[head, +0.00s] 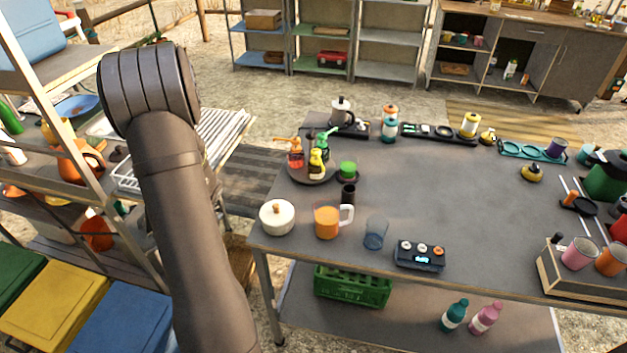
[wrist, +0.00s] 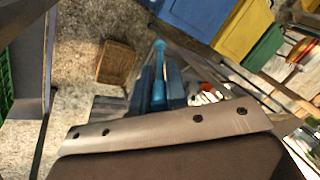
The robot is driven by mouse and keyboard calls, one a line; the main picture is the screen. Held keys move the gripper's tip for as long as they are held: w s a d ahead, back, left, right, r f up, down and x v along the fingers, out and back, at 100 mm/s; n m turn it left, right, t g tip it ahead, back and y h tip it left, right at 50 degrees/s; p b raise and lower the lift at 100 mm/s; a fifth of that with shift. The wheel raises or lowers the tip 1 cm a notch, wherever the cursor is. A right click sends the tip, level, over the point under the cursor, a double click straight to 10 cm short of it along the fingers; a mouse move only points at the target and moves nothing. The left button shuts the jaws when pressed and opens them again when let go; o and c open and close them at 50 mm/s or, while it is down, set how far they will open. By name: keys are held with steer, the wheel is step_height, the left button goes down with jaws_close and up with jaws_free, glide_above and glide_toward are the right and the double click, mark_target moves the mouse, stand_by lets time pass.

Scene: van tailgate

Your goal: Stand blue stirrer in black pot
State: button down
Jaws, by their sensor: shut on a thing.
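In the wrist view my gripper (wrist: 160,95) is shut on the blue stirrer (wrist: 159,68). The stirrer's rounded end sticks out past the fingers, and its lower part is hidden between them. In the head view my arm fills the left side, and neither the gripper nor the stirrer can be seen. The black pot (head: 348,193), a small dark upright cylinder, stands on the grey table, behind the orange mug and in front of the green cup. The stirrer is apart from the pot, which does not show in the wrist view.
On the table (head: 440,190), a white lidded pot (head: 277,217), an orange mug (head: 327,222), a clear bluish glass (head: 375,233) and a control box (head: 420,255) stand near the front edge. A bottle tray (head: 312,172) lies behind. The table's middle is clear. A shelf rack stands left.

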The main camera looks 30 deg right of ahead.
steer(key=s+d+r+m+t+h, duration=0.15)
steer(key=d+r+m, duration=0.35)
steer(key=d, duration=0.8)
steer(key=s+d+r+m+t+h, duration=0.1)
steer(key=s+d+r+m, duration=0.15)
steer(key=d+r, duration=0.7)
steer(key=s+d+r+m+h, duration=0.1)
steer(key=s+d+r+m, duration=0.4)
steer(key=s+d, duration=0.6)
steer(key=s+d+r+m+h, duration=0.2)
steer(key=s+d+r+m, duration=0.25)
steer(key=s+d, duration=0.65)
steer(key=w+a+f, duration=0.1)
steer(key=w+f, duration=0.9)
steer(key=w, duration=0.1)
steer(key=shift+f, duration=0.15)
steer(key=shift+f, duration=0.1)
steer(key=shift+f, duration=0.25)
steer(key=c, duration=1.4)
jaws_free()
